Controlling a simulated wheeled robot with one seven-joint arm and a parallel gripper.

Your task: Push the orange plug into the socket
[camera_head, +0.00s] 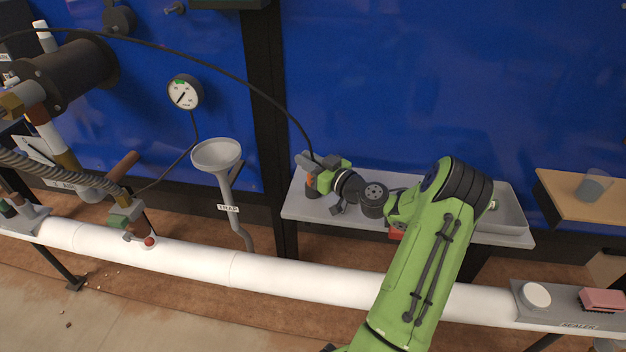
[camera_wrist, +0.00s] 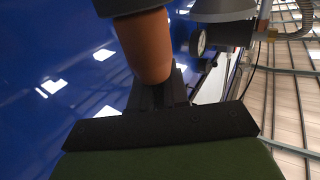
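The orange plug (camera_head: 310,180) is at the tip of my gripper (camera_head: 318,175), over the left end of the grey shelf. In the wrist view the orange plug (camera_wrist: 146,48) is a rounded cylinder with a dark band at its far end. The dark fingers of my gripper (camera_wrist: 160,88) meet its near end and appear closed on it, though the contact is partly hidden. A black cable comes down to the gripper area in the head view. I cannot make out the socket for certain.
The grey shelf (camera_head: 296,207) runs behind my arm, with a tray (camera_head: 507,222) at its right. A funnel (camera_head: 217,154) stands left of the shelf. A thick white pipe (camera_head: 290,282) crosses in front. A gauge (camera_head: 185,92) is on the blue wall.

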